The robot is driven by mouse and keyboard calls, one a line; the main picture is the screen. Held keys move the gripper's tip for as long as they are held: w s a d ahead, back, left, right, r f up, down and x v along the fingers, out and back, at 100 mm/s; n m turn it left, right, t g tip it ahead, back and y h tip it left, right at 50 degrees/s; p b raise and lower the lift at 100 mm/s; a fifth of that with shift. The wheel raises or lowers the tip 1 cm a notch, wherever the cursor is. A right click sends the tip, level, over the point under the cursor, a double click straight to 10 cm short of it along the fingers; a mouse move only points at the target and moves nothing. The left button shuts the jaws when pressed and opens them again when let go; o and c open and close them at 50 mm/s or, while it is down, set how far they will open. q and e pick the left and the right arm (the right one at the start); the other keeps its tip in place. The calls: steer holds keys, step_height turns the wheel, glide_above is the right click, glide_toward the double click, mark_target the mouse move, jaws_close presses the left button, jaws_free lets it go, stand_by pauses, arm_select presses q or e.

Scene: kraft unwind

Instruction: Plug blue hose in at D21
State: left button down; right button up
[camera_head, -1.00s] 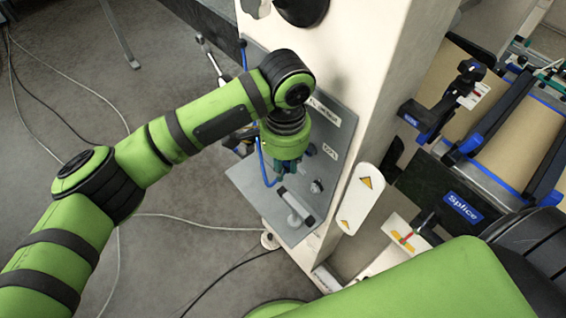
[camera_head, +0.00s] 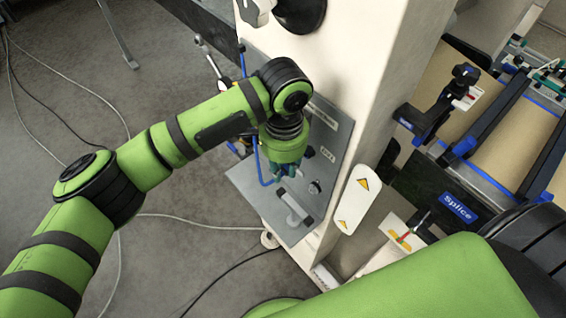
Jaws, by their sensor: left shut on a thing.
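My left gripper (camera_head: 284,172) reaches down in front of the grey panel on the side of the white machine column. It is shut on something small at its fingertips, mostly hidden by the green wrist. The blue hose (camera_head: 260,165) runs down beside the gripper and curves in under its fingers; its end is hidden. The grey panel (camera_head: 335,128) carries labels; the lower one (camera_head: 327,153) is too small to read surely, so I cannot tell which port is D21. A small round fitting (camera_head: 315,187) sits on the panel, right of the gripper. My right gripper is not in view.
A handle-like bar (camera_head: 293,208) stands out on the panel's lower part. A white plate with yellow warning triangles (camera_head: 356,200) is on the column's edge. Cables lie on the floor at left.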

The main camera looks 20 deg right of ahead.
arm_select(q)
steer(key=shift+d+p, duration=0.25)
steer(key=shift+p, duration=0.05)
stand_by(0.5)
steer(key=shift+m+p, duration=0.3)
stand_by(0.4)
steer(key=shift+w+a+p, duration=0.1)
steer(key=shift+w+p, duration=0.1)
steer(key=shift+p, duration=0.15)
stand_by(0.4)
steer(key=shift+w+d+p, duration=0.1)
steer(key=shift+d+p, duration=0.3)
steer(key=shift+d, duration=0.05)
stand_by(0.7)
steer(key=c, duration=1)
jaws_free()
step_height(320, 180, up, 12)
steer(key=shift+d, duration=0.1)
